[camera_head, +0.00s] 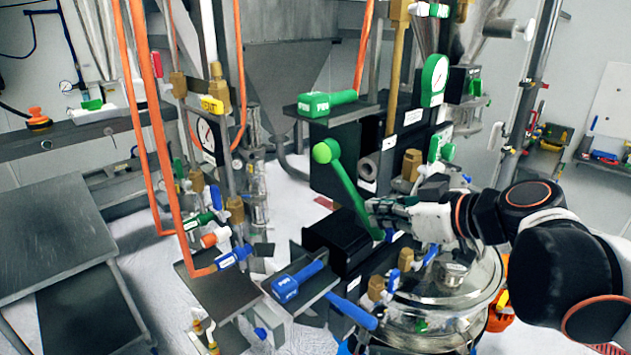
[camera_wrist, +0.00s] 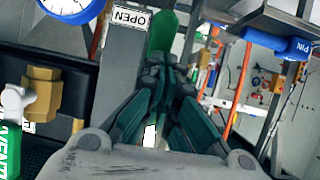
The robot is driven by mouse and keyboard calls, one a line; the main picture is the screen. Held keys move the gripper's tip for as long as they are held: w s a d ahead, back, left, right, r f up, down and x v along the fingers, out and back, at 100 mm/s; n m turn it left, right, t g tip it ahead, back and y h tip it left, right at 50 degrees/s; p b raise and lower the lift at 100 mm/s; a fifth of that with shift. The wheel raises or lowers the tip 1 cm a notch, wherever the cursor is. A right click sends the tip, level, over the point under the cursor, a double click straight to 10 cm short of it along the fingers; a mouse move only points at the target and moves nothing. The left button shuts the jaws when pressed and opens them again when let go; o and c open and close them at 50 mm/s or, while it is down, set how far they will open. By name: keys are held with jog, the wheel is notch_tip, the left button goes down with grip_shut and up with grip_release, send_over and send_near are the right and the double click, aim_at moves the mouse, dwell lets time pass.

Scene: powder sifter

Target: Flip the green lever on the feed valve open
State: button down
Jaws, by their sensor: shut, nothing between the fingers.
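The green lever (camera_head: 350,185) with a round ball knob slants from upper left down to lower right on the dark valve body in the head view. In the wrist view a green part, apparently the lever (camera_wrist: 162,35), shows just beyond the fingertips. My gripper (camera_head: 372,208) is at the lower part of the lever, on its right side. Whether it touches the lever I cannot tell. In the wrist view my gripper (camera_wrist: 168,78) is shut, its dark green fingers together. A white OPEN label (camera_wrist: 130,17) sits left of the fingertips.
A green tagged handle (camera_head: 327,103) lies on a shelf above the lever. A blue tagged handle (camera_head: 298,282) and a blue lever (camera_head: 351,311) are below it. A round glass-lidded vessel (camera_head: 450,285) stands under my arm. Orange hoses (camera_head: 165,130) hang at the left.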

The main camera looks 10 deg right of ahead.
aim_at(367, 224)
jog(key=f, duration=0.1)
jog(key=w+a+f+b, duration=0.1)
jog(key=w+f+b, duration=0.1)
jog(key=f, duration=0.1)
jog(key=shift+w+a, duration=0.15)
jog(key=shift+a, duration=0.15)
jog(key=shift+w+a+f, duration=0.3)
jog(key=shift+w+f, duration=0.05)
jog(key=shift+w, duration=0.1)
